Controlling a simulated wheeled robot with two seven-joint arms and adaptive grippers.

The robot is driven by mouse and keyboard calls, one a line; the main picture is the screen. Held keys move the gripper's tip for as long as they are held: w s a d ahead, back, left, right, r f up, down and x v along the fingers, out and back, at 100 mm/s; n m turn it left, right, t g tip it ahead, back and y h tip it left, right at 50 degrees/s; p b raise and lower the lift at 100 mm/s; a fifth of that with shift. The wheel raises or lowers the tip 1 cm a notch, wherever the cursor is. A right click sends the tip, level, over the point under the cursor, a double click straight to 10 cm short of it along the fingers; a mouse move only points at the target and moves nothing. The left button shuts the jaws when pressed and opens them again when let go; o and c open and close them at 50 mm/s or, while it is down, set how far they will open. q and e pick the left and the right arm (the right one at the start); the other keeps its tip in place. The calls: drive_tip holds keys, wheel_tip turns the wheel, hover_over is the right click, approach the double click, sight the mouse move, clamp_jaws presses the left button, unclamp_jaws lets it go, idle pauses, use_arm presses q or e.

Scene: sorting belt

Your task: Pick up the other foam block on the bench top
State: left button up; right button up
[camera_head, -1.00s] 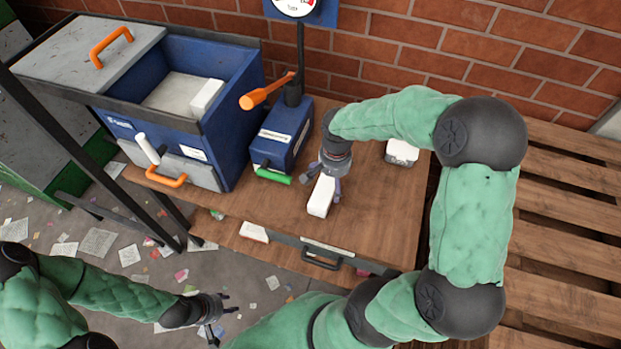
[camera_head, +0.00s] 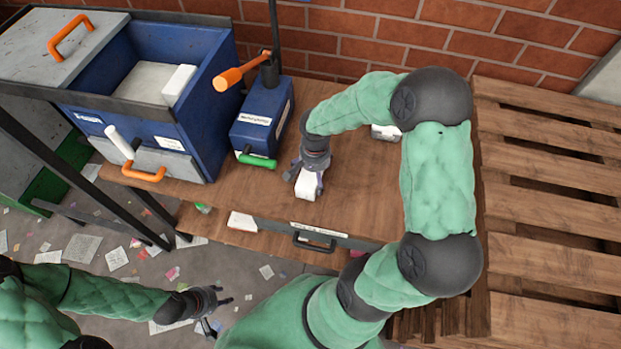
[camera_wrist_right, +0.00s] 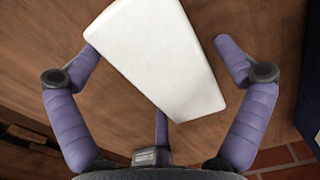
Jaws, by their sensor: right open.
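A white foam block (camera_head: 307,188) lies on the wooden bench top (camera_head: 370,205). My right gripper (camera_head: 306,180) is directly over it, fingers pointing down and astride it, partly hiding it. A second white block (camera_head: 384,132) lies further back on the bench, mostly hidden behind my right arm. My left gripper (camera_head: 217,311) is low at the front, away from the bench, with its fingers apart and empty.
A blue bin (camera_head: 200,135) at the left holds a white block (camera_head: 180,84). A blue box (camera_head: 262,118) with orange and green handles stands beside the right gripper. A brick wall (camera_head: 350,45) is behind; a pallet (camera_head: 550,215) is at the right.

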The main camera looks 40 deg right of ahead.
drive_tip(key=shift+f, duration=0.85)
drive_tip(key=shift+r, duration=0.1)
drive_tip(key=c, duration=0.6)
drive_tip(key=shift+c, duration=0.2)
